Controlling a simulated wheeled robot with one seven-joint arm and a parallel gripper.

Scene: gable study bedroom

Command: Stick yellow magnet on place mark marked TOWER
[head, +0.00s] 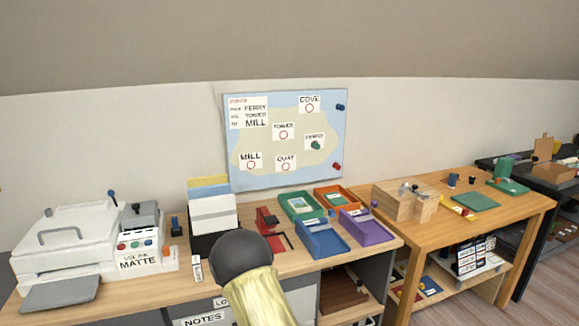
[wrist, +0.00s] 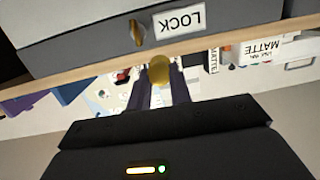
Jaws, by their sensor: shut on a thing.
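The map board (head: 238,150) hangs on the wall in the head view. Its TOWER place mark (head: 283,134) is a red ring under a white label near the board's middle, with no magnet on it. The yellow magnet (wrist: 159,69) shows in the wrist view between the fingertips of my gripper (wrist: 160,82), which is shut on it. The gripper is close to a grey drawer front labelled LOCK, below a wooden desk edge. In the head view my arm shows at bottom centre, but the gripper and the yellow magnet are hidden.
A green magnet (head: 315,145) is on the FERRY mark. A blue magnet (head: 340,107) and a red magnet (head: 336,166) sit at the board's right edge. The desk (head: 150,294) below holds a white printer (head: 75,245), upright folders (head: 211,214) and coloured trays (head: 366,228).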

